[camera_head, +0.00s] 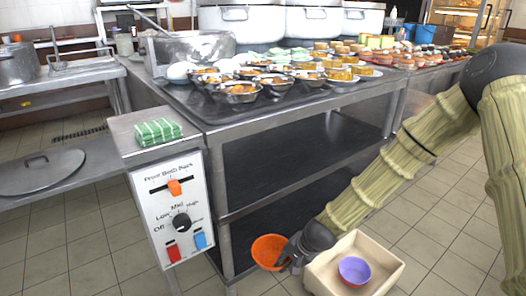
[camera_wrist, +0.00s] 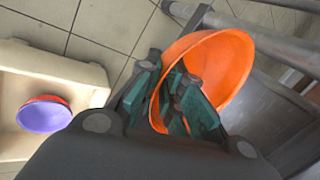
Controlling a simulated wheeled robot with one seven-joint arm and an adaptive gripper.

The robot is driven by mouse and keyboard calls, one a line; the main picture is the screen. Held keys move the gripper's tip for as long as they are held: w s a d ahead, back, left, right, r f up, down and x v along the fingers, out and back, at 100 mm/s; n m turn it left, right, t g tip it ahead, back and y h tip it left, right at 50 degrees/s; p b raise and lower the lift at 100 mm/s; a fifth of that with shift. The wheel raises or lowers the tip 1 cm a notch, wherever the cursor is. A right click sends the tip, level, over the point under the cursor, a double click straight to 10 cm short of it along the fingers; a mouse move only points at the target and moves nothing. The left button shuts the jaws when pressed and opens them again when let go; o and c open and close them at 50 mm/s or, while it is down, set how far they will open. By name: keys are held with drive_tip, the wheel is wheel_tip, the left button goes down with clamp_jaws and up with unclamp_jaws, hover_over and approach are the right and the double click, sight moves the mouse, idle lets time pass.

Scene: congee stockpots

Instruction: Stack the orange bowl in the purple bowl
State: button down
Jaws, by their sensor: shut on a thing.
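My gripper (camera_head: 287,257) is shut on the wall of the orange bowl (camera_head: 268,251), left of a beige bin. In the wrist view, the orange bowl (camera_wrist: 235,62) is tilted and its rim passes between the green fingers (camera_wrist: 172,88). The purple bowl (camera_head: 354,269) sits inside the bin, apart from my gripper. In the wrist view the purple bowl (camera_wrist: 44,117) is at the left, with a red edge showing along it. I cannot tell whether that red is a separate bowl.
The beige bin (camera_head: 385,252) has raised walls. A metal table (camera_head: 300,122) with a lower shelf stands just behind the orange bowl and carries food dishes. A control box (camera_head: 172,215) stands to the left. Tiled floor (camera_head: 440,235) is clear at the right.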

drive_tip(key=s+d+r+n+g+y+p, duration=0.1)
drive_tip(key=s+d+r+n+g, duration=0.2)
drive_tip(key=d+r+n, duration=0.7)
drive_tip(key=s+d+r+m+p, duration=0.1)
drive_tip(key=s+r+m+p, duration=0.1)
drive_tip(key=r+p, duration=2.5)
drive_tip(key=s+p, duration=0.1)
drive_tip(key=p, duration=1)
drive_tip(key=shift+s+m, duration=0.15)
drive_tip(key=shift+m, duration=0.15)
